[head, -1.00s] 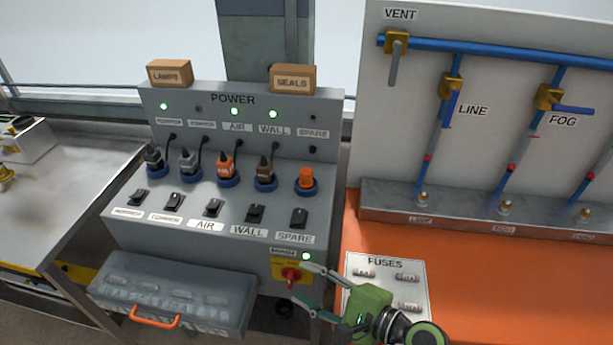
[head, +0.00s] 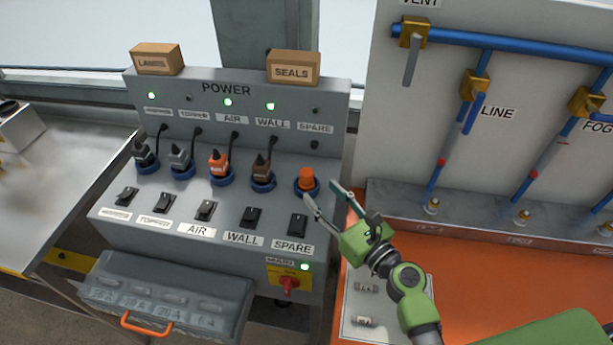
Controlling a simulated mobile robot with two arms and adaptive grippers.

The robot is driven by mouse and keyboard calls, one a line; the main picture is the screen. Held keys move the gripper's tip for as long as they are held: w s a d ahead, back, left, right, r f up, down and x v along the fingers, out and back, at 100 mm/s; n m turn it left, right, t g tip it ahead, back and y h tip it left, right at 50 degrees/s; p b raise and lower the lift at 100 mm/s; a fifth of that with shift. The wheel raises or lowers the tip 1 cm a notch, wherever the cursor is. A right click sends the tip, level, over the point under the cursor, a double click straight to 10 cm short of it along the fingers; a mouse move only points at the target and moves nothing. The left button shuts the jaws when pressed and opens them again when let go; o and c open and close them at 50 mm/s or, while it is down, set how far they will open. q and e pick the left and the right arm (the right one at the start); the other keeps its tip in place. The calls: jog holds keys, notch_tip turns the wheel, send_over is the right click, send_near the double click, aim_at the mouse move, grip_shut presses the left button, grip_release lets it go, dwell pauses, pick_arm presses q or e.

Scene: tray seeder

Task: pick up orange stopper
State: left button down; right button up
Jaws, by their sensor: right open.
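The orange stopper (head: 306,178) sits upright in the blue-rimmed SPARE socket, at the right end of the socket row on the grey power panel (head: 225,150). My right gripper (head: 320,195) is open, its two fingers pointing up and left towards the stopper. One fingertip is just below the socket and the other just right of it; nothing is between the fingers. I cannot tell whether a fingertip touches the socket rim. My left gripper is out of view.
Black switches line the panel front. A red knob (head: 289,285) is below. Blue pipes (head: 480,48) rise on the right board.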

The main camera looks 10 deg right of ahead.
aim_at(310, 178)
jog(key=x, duration=0.2)
jog(key=shift+w, duration=0.4)
jog(key=shift+w+a+f, duration=0.1)
jog(key=shift+w, duration=0.15)
jog(key=shift+w+p, duration=0.25)
jog(key=shift+p, duration=0.05)
jog(key=p+x, duration=0.1)
jog(key=x, duration=0.4)
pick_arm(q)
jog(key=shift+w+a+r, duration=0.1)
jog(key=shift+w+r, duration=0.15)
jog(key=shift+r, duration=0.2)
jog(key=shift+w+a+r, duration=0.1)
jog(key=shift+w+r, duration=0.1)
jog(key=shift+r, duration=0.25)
pick_arm(e)
jog(key=shift+s+r, duration=0.15)
jog(key=shift+r, duration=0.05)
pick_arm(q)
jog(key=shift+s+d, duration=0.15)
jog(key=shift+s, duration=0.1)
pick_arm(e)
grip_shut()
